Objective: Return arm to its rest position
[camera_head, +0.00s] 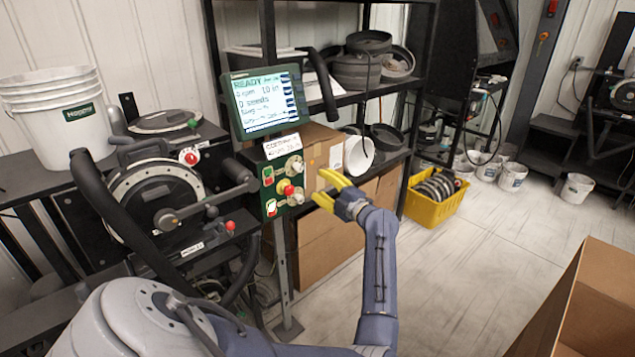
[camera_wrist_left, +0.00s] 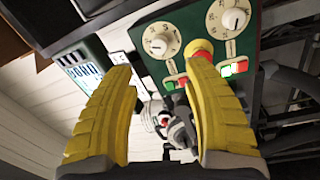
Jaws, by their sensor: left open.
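My left gripper (camera_head: 329,191) has yellow fingers and is in front of and to the right of the green control box (camera_head: 269,200) in the head view. In the left wrist view its two fingers (camera_wrist_left: 165,110) are spread apart with nothing between them. The control box (camera_wrist_left: 205,50) shows there at the top, with white dials (camera_wrist_left: 235,20), a red-and-yellow button (camera_wrist_left: 200,47) and small lit switches. The fingers appear apart from the box. The display screen (camera_head: 267,100) above the box reads "READY". My right gripper is not in view.
The seed meter machine (camera_head: 157,195) with a black hose stands left of the box. Shelves (camera_head: 390,90) with dark round parts are behind. A yellow crate (camera_head: 424,212) is on the floor. A cardboard box (camera_head: 600,305) is at lower right. Open floor lies between.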

